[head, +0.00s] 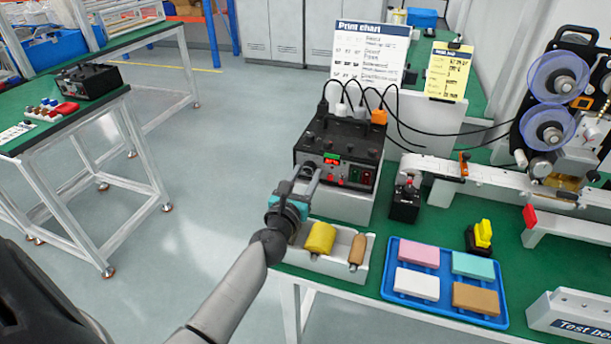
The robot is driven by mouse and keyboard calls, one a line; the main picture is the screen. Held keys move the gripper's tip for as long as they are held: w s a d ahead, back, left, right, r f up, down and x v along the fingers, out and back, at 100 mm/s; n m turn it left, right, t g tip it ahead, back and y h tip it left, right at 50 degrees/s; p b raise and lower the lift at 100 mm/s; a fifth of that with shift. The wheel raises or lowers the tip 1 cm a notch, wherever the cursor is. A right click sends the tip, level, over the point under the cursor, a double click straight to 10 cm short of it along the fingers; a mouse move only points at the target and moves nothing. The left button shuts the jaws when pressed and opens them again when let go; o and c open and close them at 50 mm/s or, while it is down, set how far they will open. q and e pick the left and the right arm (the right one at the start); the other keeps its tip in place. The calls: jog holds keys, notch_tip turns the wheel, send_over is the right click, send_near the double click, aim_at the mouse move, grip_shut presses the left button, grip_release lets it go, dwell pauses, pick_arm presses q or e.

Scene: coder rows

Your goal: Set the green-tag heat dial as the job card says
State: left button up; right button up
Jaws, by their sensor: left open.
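A black control box (341,140) stands on a light stand on the green bench. Its front panel has a small green patch above a red lit display (332,161), and small red and green controls. I cannot tell which dial bears the green tag. My left gripper (312,176) is open and empty, just in front of the panel's left side, and its fingers hide part of it. Contact with a dial cannot be told. A yellow job card (449,71) is clipped up behind the bench; its writing is too small to read surely. My right gripper is not in view.
A white tray (362,270) with a yellow roll and a brown-handled tool lies below my gripper. A blue tray (447,317) holds coloured blocks. Black cables loop above the box to plugs. A print chart (369,52) stands behind. A reel machine (556,105) is at right.

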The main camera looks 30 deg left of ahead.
pick_arm(q)
grip_shut()
dwell(0.4)
jog(key=shift+m, duration=0.3)
jog(key=m+p, duration=0.1)
jog(key=m, duration=0.3)
jog(key=m+p, duration=0.1)
jog(key=m, duration=0.5)
jog(key=m+p, duration=0.1)
jog(key=m, duration=0.5)
jog(key=shift+a+r+p, duration=0.1)
jog(key=shift+r+p, duration=0.05)
jog(key=shift+p, duration=0.2)
jog(key=m+p, duration=0.1)
jog(key=m, duration=0.3)
jog(key=shift+m+p, duration=0.85)
jog(key=shift+m, duration=0.95)
